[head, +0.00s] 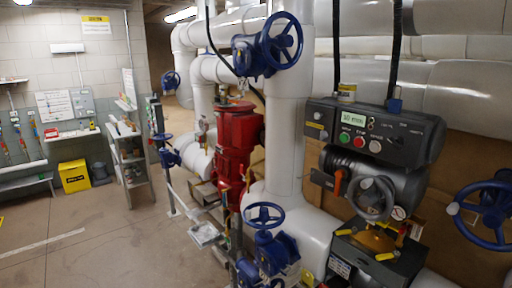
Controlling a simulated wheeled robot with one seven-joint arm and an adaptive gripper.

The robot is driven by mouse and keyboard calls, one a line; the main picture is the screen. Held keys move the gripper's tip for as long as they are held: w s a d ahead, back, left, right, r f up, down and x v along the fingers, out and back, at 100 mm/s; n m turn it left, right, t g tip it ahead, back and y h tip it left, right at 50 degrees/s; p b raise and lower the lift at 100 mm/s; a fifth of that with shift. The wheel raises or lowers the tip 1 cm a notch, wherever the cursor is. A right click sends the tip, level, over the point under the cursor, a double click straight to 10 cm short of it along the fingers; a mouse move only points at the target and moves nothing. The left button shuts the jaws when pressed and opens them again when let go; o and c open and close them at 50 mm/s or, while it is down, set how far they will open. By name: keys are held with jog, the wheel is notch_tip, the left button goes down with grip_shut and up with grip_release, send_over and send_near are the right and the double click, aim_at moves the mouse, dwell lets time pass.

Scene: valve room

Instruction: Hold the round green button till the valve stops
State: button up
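The round green button (344,137) sits at the left end of a row on the dark control box (405,138) at the right of the head view. A red button (360,142) and a pale grey button (375,146) are to its right. A small lit green display (353,118) is above it; its text is too small to read surely. Below the box is a grey valve actuator (405,185) with a grey handwheel (372,198). Nothing covers the green button. My gripper is not in view.
Blue handwheels (282,40) stand out from the white pipes, one low in front (264,215) and one at the right edge (490,208). A red pump (237,140) stands mid-view. Open floor (90,225) lies at the left, with a yellow box (74,177) by the wall.

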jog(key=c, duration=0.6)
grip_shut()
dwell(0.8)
